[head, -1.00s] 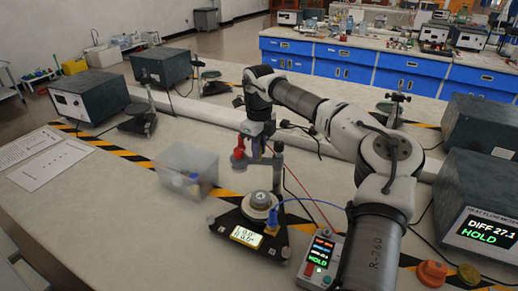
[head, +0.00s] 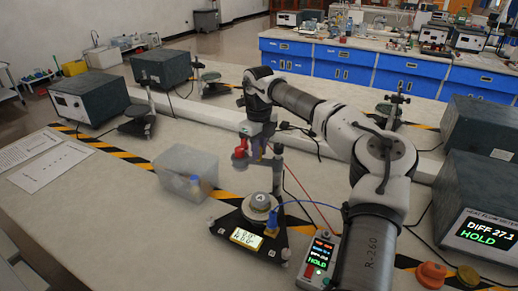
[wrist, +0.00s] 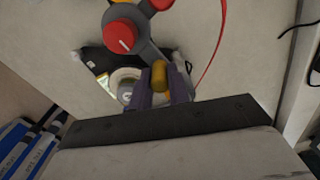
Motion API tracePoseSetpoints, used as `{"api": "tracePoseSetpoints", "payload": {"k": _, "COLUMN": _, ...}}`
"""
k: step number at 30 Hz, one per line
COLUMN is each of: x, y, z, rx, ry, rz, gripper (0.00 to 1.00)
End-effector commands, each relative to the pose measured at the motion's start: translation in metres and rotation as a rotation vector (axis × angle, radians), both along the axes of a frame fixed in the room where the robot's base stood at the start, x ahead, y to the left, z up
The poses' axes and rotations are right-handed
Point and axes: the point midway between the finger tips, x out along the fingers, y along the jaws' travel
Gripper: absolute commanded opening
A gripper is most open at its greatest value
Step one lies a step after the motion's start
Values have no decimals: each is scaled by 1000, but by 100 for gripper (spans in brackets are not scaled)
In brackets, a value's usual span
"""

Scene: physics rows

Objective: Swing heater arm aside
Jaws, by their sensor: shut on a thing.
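The heater arm is a grey arm with a red knob (wrist: 122,37), on an upright grey post (head: 277,170) beside the black-based apparatus (head: 232,222). Its red part also shows in the head view (head: 241,147). My gripper (wrist: 160,82) has its purple fingers closed on a yellow cylindrical handle (wrist: 159,76) by the grey arm. In the head view my gripper (head: 260,148) is above and behind the round grey sample stack (head: 260,200). The fingers' exact contact is partly hidden there.
A clear plastic bin (head: 172,175) with a blue-capped item stands left of the apparatus. A meter (head: 478,215) shows DIFF 27.1 HOLD.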

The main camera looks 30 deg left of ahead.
Motion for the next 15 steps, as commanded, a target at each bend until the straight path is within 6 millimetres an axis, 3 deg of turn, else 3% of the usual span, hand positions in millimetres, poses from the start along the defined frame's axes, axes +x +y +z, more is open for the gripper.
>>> {"api": "tracePoseSetpoints", "payload": {"k": 1, "x": 2, "y": 0, "z": 2, "rx": 4, "ry": -7, "rz": -5, "gripper": 0}}
{"api": "tracePoseSetpoints", "payload": {"k": 2, "x": 2, "y": 0, "z": 2, "rx": 5, "ry": -7, "rz": -5, "gripper": 19}}
{"api": "tracePoseSetpoints", "payload": {"k": 6, "x": 2, "y": 0, "z": 2, "rx": 3, "ry": -6, "rz": -3, "gripper": 37}}
{"api": "tracePoseSetpoints", "payload": {"k": 15, "x": 1, "y": 0, "z": 1, "rx": 3, "ry": -3, "rz": -1, "gripper": 40}}
